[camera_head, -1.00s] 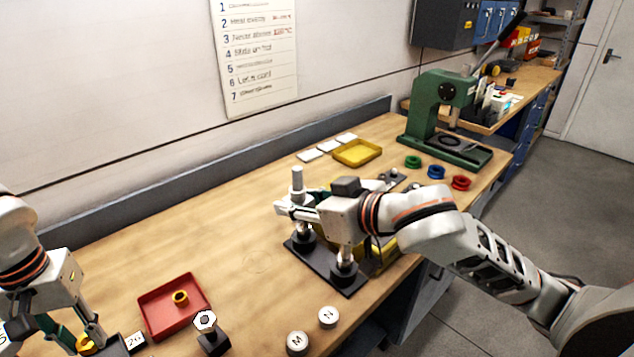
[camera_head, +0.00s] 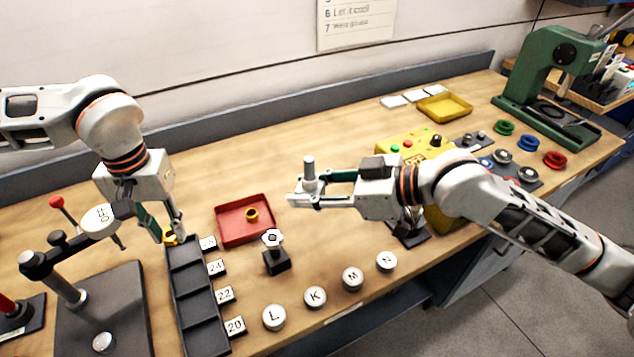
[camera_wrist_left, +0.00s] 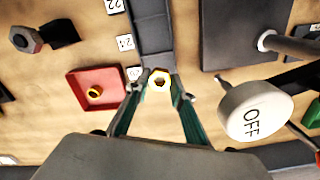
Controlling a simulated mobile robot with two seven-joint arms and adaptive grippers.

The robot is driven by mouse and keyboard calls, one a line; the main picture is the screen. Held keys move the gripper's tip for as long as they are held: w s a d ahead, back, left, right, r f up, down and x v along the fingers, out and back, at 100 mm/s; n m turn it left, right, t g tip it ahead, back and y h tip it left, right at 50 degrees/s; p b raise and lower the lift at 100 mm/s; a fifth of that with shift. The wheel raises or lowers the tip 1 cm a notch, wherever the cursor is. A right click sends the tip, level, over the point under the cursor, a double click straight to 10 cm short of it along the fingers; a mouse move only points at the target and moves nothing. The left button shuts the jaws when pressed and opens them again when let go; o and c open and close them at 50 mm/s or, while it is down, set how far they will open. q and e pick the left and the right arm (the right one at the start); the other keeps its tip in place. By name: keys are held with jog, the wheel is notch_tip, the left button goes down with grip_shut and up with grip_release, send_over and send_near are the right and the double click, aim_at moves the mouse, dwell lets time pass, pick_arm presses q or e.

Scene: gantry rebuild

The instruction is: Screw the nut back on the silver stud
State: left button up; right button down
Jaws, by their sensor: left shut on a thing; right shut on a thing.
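My left gripper (camera_head: 172,232) is shut on a brass hex nut (camera_head: 170,238) at the far end of the black compartment tray (camera_head: 188,285). In the left wrist view the nut (camera_wrist_left: 159,80) shows its hole between the fingertips. My right gripper (camera_head: 306,193) is shut on an upright silver cylinder (camera_head: 309,170), held above the bench right of the red tray. I cannot tell if that is the silver stud. A black block (camera_head: 276,262) bears a silver hex-faced piece (camera_head: 272,238). A second brass ring or nut (camera_head: 251,214) lies in the red tray (camera_head: 228,236).
Labels 20 to 26 line the compartment tray. Round lettered weights, such as L (camera_head: 273,317), stand along the front. A stand with an OFF disc (camera_head: 99,219) is at left. The yellow box (camera_head: 413,143) and green press (camera_head: 535,85) are at right.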

dwell(0.5)
pick_arm(q)
notch_tip(320, 180, up, 22)
jog(key=n, duration=0.1)
send_over(309, 159)
jog(key=shift+w+a, duration=0.1)
jog(key=shift+f, duration=2.65)
jog(key=shift+f, duration=0.95)
jog(key=o, duration=1.2)
